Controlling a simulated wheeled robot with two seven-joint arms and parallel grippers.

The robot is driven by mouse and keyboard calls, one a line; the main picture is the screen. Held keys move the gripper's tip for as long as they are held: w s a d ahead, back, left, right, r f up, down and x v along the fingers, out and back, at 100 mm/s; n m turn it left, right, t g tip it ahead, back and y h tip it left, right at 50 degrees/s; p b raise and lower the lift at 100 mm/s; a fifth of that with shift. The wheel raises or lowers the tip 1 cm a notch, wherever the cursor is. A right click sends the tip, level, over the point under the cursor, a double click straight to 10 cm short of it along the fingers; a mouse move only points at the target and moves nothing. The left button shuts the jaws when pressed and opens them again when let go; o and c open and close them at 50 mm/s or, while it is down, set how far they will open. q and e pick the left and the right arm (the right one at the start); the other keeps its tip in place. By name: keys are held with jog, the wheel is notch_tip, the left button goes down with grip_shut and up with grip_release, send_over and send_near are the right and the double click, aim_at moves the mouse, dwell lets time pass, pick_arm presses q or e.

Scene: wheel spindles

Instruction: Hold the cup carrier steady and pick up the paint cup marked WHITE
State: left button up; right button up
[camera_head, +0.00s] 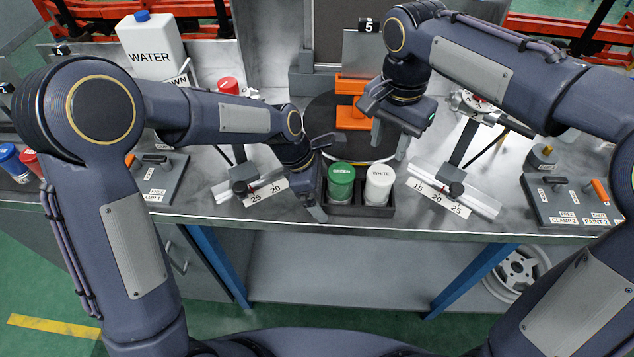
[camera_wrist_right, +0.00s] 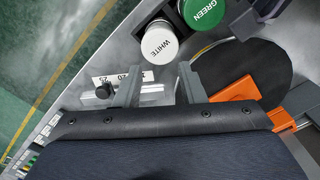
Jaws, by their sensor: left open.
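The cup carrier (camera_head: 362,211) is a dark open tray at the bench's front edge. It holds a green-lidded cup marked GREEN (camera_head: 341,182) on the left and a white-lidded cup marked WHITE (camera_head: 379,184) on the right. My left gripper (camera_head: 320,178) is open at the carrier's left end; whether it touches is unclear. My right gripper (camera_head: 388,140) is above and behind the WHITE cup, pointing down. In the right wrist view its fingers (camera_wrist_right: 159,68) are apart and empty, with the WHITE cup (camera_wrist_right: 158,43) beyond the tips and the GREEN cup (camera_wrist_right: 203,12) beside it.
A round dark turntable (camera_head: 322,122) with an orange fixture (camera_head: 352,118) stands behind the carrier. Scaled rails flank the carrier, one at left (camera_head: 250,188) and one at right (camera_head: 455,190). A clamp panel (camera_head: 575,203) is at far right, a WATER jug (camera_head: 151,45) at back left.

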aim_at(384, 175)
pick_arm(q)
jog(key=c, duration=1.1)
pick_arm(e)
jog(key=o, duration=0.5)
jog(key=shift+s+f, duration=0.1)
jog(key=shift+c, duration=0.2)
jog(key=o, duration=0.4)
jog(key=shift+s+d+f+m, duration=0.2)
jog(key=shift+d+m, duration=0.1)
jog(key=shift+m, duration=0.4)
jog(key=shift+o, duration=0.2)
notch_tip(384, 175, down, 7)
jog(key=shift+w+r, duration=0.1)
jog(key=shift+r, duration=0.1)
jog(key=shift+w+a+f, duration=0.1)
jog(key=shift+a+f, duration=0.05)
jog(key=shift+f, duration=1.2)
jog(key=shift+w+a+f, duration=0.1)
jog(key=shift+a+f, duration=0.05)
jog(key=shift+f, duration=1.15)
